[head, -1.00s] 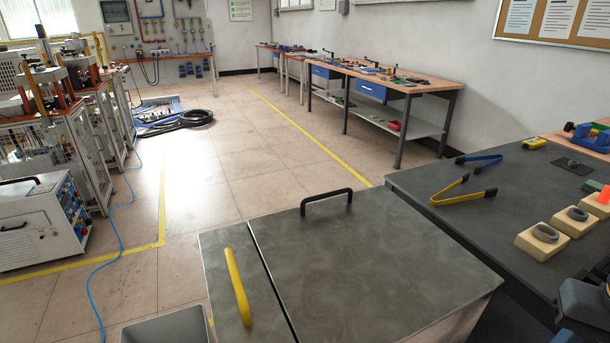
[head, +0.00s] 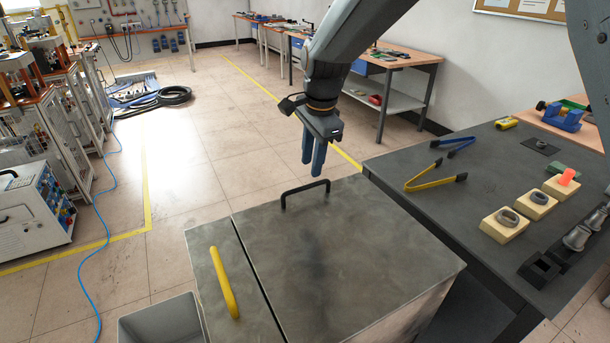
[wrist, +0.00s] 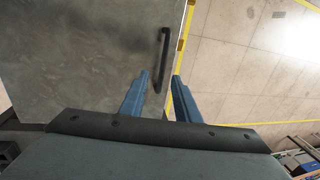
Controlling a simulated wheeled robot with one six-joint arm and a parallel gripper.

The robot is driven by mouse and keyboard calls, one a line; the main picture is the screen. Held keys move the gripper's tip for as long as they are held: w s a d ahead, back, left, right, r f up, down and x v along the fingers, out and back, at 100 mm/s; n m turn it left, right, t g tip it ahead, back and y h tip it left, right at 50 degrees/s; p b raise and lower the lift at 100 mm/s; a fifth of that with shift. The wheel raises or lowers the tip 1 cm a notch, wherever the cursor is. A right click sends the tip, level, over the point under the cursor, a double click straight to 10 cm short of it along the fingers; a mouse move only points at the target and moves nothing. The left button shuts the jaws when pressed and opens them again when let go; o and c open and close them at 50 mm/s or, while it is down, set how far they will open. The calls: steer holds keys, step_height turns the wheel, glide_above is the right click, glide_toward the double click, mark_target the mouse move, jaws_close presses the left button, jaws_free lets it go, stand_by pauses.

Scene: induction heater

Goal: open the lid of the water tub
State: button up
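The water tub's top has a large grey metal lid (head: 345,240) with a black bar handle (head: 305,194) near its far edge. The lid lies flat and closed. A narrower strip (head: 215,290) with a yellow handle (head: 224,283) adjoins it on the left. My gripper (head: 313,168) hangs above the black handle, fingers pointing down, apart from it. In the wrist view, my gripper's two blue fingers (wrist: 160,77) are parted and empty. The black handle (wrist: 164,60) there shows ahead of and partly between the fingertips, with the lid (wrist: 85,50) to the left.
A dark table (head: 460,190) on the right carries yellow tongs (head: 435,182), blue tongs (head: 455,147) and rings on wooden blocks (head: 505,224). A glowing orange piece (head: 567,177) sits there too. A grey bin (head: 165,322) stands left of the tub. Floor beyond the tub is clear.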

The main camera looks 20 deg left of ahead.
mark_target(306, 188)
steer(key=f, duration=0.2)
steer(key=a+f+p, duration=0.1)
steer(key=f, duration=0.2)
steer(key=a+f+p, duration=0.1)
steer(key=f, duration=0.1)
steer(key=shift+w+f, duration=0.25)
steer(key=shift+w, duration=0.15)
jaws_close()
